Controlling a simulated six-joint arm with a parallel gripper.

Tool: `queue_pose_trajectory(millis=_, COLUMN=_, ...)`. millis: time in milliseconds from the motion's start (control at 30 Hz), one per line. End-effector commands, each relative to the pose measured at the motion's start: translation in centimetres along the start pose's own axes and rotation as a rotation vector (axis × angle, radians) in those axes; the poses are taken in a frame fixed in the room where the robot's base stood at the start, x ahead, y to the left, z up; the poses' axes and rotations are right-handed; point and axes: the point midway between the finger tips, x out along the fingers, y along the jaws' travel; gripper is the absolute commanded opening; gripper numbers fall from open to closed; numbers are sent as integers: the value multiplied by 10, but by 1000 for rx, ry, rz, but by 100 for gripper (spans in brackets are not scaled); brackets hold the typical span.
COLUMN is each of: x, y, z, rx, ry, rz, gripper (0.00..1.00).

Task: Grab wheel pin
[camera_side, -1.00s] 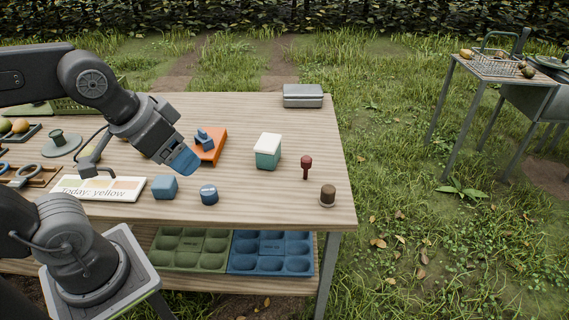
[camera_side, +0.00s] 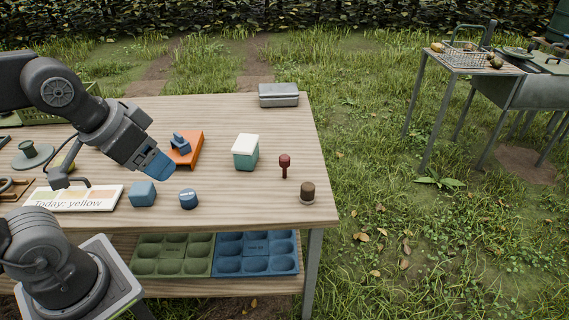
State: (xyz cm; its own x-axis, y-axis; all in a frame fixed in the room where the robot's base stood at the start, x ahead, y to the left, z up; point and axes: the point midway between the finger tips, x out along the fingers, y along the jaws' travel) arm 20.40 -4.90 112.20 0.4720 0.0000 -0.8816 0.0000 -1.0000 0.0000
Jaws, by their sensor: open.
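A dark red pin with a thick knob head and thin stem (camera_side: 285,163) stands upright on the right part of the wooden table (camera_side: 225,200); it looks most like the wheel pin, though nothing labels it. My gripper (camera_side: 157,164), with a blue tip, hangs over the table well to the left of the pin. It is open and touches nothing that I can make out. The gap between its fingers is hard to see from this side.
A teal box with a white lid (camera_side: 245,153) stands between my gripper and the pin. A brown-topped cylinder (camera_side: 308,191) stands near the right edge.

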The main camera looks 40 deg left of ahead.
Motion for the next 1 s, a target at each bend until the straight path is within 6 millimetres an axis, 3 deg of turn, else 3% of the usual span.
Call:
queue_pose_trajectory(millis=267, x=11, y=-8, z=2, rx=62, ry=-65, rz=-55, gripper=67)
queue_pose_trajectory(millis=567, x=70, y=-74, z=3, rx=523, ry=-446, rz=-424, gripper=67)
queue_pose_trajectory(millis=800, x=115, y=-125, z=-30, rx=997, ry=-695, rz=-746, gripper=67)
queue_pose_trajectory(millis=1000, x=165, y=-139, z=-75, rx=1431, ry=-800, rz=-1005, gripper=67)
